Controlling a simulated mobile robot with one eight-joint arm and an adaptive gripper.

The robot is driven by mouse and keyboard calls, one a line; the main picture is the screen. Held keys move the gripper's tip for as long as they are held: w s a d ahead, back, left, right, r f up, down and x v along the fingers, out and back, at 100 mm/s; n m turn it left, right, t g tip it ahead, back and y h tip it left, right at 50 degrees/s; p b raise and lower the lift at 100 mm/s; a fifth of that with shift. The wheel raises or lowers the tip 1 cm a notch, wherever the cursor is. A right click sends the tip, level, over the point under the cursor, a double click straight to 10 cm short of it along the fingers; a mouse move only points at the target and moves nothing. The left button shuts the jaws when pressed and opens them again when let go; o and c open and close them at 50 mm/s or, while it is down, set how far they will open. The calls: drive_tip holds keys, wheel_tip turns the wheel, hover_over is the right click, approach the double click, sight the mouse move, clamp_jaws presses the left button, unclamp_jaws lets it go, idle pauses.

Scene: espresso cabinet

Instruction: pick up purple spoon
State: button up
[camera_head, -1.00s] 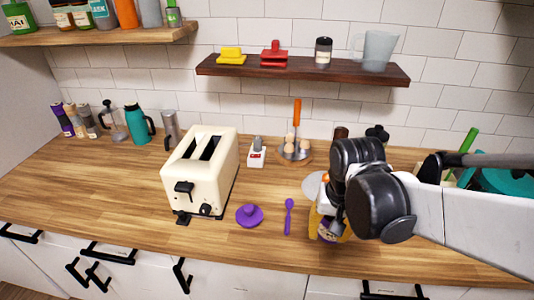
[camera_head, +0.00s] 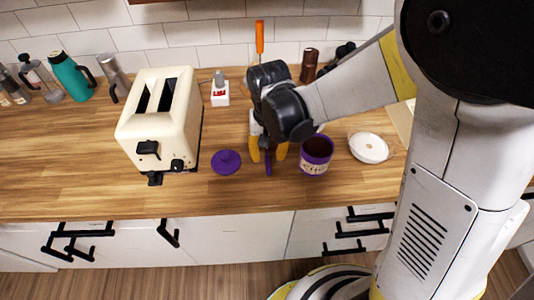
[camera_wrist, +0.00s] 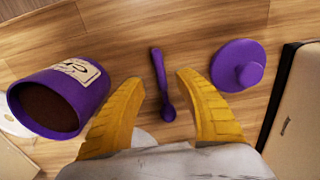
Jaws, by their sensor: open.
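The purple spoon (camera_wrist: 160,82) lies on the wooden counter. In the wrist view its bowl end is between the two yellow fingers of my gripper (camera_wrist: 158,100), and its handle points away. The fingers stand apart and do not touch the spoon. In the head view my gripper (camera_head: 268,158) is over the counter with its fingers spread, and part of the spoon (camera_head: 268,166) shows between them. The rest of the spoon is hidden there by my arm. How high the fingertips are above the counter is hard to tell.
A purple canister (camera_head: 316,156) with dark contents stands open just right of my gripper. A white round dish (camera_head: 368,148) is farther right. The counter's front strip is clear.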

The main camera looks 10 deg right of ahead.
sight(268, 161)
drive_tip(key=f, duration=0.1)
drive_tip(key=f+b, duration=0.1)
drive_tip(key=f, duration=0.1)
drive_tip(key=shift+w+f, duration=0.2)
drive_tip(key=shift+f, duration=0.05)
drive_tip(key=shift+r, duration=0.1)
clamp_jaws()
wheel_tip(268, 161, up, 10)
drive_tip(key=p, duration=0.3)
drive_tip(key=shift+p, duration=0.4)
